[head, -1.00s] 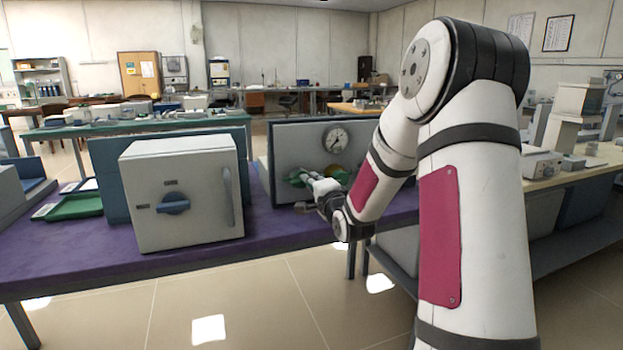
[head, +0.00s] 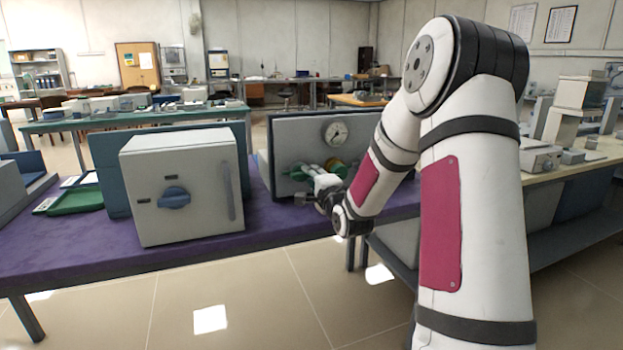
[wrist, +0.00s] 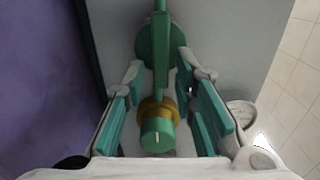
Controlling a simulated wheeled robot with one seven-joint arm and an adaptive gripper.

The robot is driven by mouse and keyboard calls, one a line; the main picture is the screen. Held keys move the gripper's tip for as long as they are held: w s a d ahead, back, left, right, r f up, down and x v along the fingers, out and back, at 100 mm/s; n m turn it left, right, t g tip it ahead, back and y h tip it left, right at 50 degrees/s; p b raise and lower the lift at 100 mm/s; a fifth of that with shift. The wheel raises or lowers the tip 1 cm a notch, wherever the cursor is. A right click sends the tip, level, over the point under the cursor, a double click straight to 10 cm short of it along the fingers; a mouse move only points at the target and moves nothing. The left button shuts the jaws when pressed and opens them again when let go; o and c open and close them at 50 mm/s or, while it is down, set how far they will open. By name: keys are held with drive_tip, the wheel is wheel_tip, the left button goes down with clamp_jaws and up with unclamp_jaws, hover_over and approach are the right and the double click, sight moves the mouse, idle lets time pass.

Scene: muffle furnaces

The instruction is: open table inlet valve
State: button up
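A grey panel (head: 290,135) on the purple table carries a round gauge (head: 335,132) and green valve parts (head: 337,164) below it. In the wrist view, a green valve knob with a brass collar (wrist: 157,130) lies between my gripper's (wrist: 162,85) fingers. A green bar and round green disc (wrist: 160,40) lie beyond it, between and past the fingertips. My gripper is open, with a teal-padded finger on each side and gaps to the knob. In the head view, my gripper (head: 308,170) is at the panel's front, partly covering the valve parts. Contact with the bar cannot be told.
A grey furnace box with a blue knob (head: 173,198) stands left of the panel on the purple table (head: 90,235). Green trays (head: 75,200) lie farther left. A bench with equipment (head: 545,175) stands to the right. The tiled floor in front is clear.

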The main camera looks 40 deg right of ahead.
drive_tip(key=shift+s, duration=0.1)
drive_tip(key=v, duration=1.2)
idle(0.6)
